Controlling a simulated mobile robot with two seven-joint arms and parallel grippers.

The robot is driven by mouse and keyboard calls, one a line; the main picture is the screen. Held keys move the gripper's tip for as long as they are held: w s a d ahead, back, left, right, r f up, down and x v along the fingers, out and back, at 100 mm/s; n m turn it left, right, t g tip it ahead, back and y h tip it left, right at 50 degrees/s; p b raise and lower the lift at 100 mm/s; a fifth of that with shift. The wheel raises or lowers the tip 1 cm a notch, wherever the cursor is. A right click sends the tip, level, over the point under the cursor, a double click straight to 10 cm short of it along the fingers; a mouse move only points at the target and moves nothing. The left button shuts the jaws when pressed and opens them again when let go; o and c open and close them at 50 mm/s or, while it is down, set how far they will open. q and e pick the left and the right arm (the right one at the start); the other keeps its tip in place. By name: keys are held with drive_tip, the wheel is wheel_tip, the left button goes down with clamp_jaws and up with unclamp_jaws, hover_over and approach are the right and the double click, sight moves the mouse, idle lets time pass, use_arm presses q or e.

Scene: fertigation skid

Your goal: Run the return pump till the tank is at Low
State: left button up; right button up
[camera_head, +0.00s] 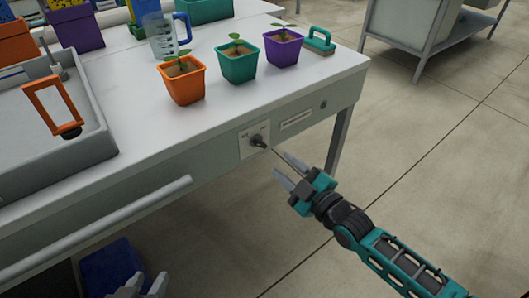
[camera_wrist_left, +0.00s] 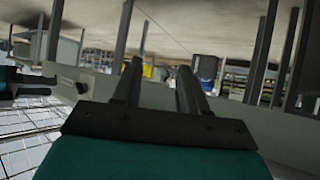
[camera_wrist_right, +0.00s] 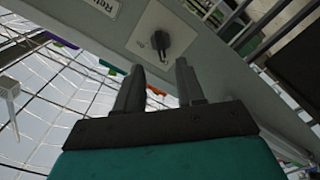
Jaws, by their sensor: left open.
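A dark rotary knob (camera_head: 257,141) sits on a pale switch plate (camera_head: 246,149) on the bench's front panel; the right wrist view shows the knob (camera_wrist_right: 160,41) too. A label plate (camera_head: 296,119) is beside it, partly readable as "Ret..." in the right wrist view (camera_wrist_right: 101,4). My right gripper (camera_head: 278,164) is open and empty, its fingertips just short of the knob. My left gripper (camera_head: 143,283) is open and empty, low in front of the bench; its fingers also show in the left wrist view (camera_wrist_left: 158,74). No tank or level mark is clearly identifiable.
The bench top (camera_head: 220,99) carries orange (camera_head: 182,80), teal (camera_head: 238,63) and purple (camera_head: 282,48) plant pots, a clear jug (camera_head: 165,39) and a grey basin (camera_head: 94,137). A rail (camera_head: 120,216) runs along the front at left. A blue box (camera_head: 108,268) is on the floor.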

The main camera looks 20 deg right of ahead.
sight(262, 146)
drive_tip(key=b+x, duration=0.2)
drive_tip(key=x, duration=0.6)
drive_tip(key=shift+a, duration=0.1)
drive_tip(key=shift+c, duration=0.4)
clamp_jaws()
